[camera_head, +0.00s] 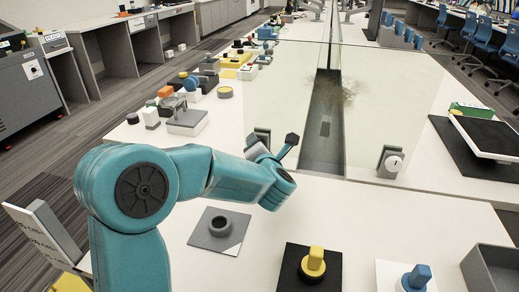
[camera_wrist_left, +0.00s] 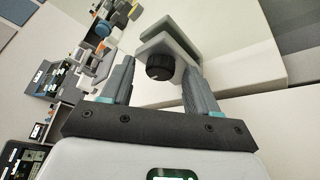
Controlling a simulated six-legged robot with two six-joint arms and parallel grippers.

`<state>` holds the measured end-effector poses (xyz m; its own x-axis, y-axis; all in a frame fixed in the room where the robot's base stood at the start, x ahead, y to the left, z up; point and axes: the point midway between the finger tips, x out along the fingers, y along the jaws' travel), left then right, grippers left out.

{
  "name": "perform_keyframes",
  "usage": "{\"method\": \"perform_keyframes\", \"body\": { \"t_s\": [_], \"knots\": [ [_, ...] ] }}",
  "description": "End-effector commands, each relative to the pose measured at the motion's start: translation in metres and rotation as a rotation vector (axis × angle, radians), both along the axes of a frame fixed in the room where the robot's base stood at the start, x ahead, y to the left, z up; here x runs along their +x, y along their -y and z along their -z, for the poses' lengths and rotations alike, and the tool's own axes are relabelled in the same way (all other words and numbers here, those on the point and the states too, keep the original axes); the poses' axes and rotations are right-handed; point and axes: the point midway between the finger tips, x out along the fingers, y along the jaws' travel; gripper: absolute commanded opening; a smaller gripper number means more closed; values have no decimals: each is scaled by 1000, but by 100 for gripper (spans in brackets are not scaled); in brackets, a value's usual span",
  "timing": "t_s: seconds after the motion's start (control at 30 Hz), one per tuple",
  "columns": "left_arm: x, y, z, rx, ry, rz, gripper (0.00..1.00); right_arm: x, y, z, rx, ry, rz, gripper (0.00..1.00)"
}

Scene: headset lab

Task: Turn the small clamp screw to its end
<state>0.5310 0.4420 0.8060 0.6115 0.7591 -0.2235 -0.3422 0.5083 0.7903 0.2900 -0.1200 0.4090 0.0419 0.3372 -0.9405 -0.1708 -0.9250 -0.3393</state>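The small clamp screw is a black ridged knob (camera_wrist_left: 160,66) in the left wrist view, on a pale clamp (camera_wrist_left: 178,42) at the edge of a glass panel. In the head view a grey clamp (camera_head: 262,133) stands at the lower glass edge, partly hidden by my left gripper (camera_head: 273,149); its screw cannot be made out there. In the left wrist view my left gripper (camera_wrist_left: 158,72) is open, with one finger on each side of the knob. Gaps appear between fingers and knob; contact cannot be told. My right gripper is out of view.
Glass panels (camera_head: 400,90) rise behind the clamps.

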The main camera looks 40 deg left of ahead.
Motion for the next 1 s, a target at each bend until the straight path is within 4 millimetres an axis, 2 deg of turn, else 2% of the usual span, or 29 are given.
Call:
{"method": "perform_keyframes", "body": {
  "t_s": [0.23,0.37,0.8,1.0],
  "knots": [
    [-1,1,0,-1,0,0,60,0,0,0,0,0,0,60],
    [-8,11,-4,-1,0,4,60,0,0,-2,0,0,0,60],
    [-75,95,-30,-1,2,7,60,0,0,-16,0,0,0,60],
    [-94,118,-36,0,1,4,60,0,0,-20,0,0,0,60]
  ]
}}
